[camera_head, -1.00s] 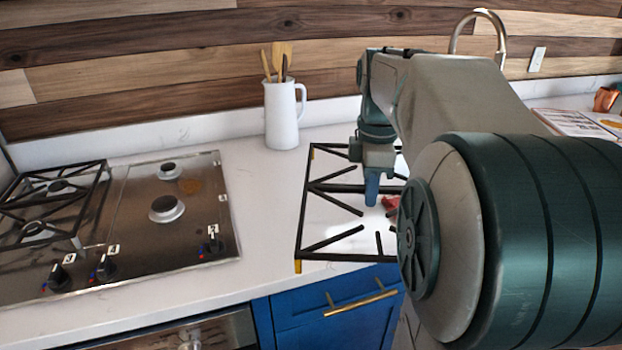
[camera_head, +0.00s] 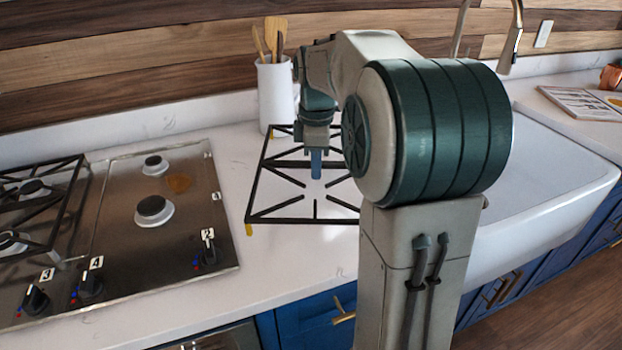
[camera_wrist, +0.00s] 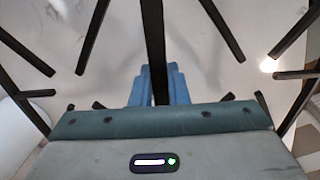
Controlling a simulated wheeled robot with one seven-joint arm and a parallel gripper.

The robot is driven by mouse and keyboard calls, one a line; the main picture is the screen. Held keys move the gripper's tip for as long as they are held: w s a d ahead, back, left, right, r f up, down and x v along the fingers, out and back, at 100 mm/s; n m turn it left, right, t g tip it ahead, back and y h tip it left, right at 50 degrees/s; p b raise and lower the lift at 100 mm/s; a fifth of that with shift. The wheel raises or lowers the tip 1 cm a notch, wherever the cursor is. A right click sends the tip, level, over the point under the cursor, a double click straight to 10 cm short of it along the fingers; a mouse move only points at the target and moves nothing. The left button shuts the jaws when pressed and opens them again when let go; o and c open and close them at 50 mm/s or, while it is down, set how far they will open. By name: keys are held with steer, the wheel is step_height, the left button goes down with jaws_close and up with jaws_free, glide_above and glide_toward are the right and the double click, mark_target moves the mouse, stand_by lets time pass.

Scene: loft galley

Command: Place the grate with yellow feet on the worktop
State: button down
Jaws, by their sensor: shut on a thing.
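The grate (camera_head: 290,220) is a black open frame with spokes pointing inward and yellow feet at its left corners. It is roughly level over the white worktop (camera_head: 215,275), right of the hob. I cannot tell whether its feet touch the surface. My gripper (camera_head: 316,165) points down at the grate's middle. In the wrist view, its blue fingers are shut on one dark bar of the grate (camera_wrist: 153,40). My arm hides the grate's right side.
A steel hob (camera_head: 130,240) with bare burners and another black grate (camera_head: 50,205) lies at left. A white jug (camera_head: 276,95) with wooden utensils stands close behind the held grate. A white sink (camera_head: 545,190) is at right. Worktop is clear between hob and grate.

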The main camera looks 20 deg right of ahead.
mark_target(312, 193)
steer(key=shift+w+a+f, duration=0.25)
steer(key=shift+w+f, duration=0.1)
steer(key=shift+w, duration=0.3)
steer(key=shift+f, duration=2)
steer(key=shift+f+b, duration=0.2)
steer(key=shift+b, duration=0.15)
steer(key=c, duration=1.4)
jaws_free()
step_height(312, 193, up, 12)
steer(key=p, duration=0.2)
steer(key=shift+r, duration=0.2)
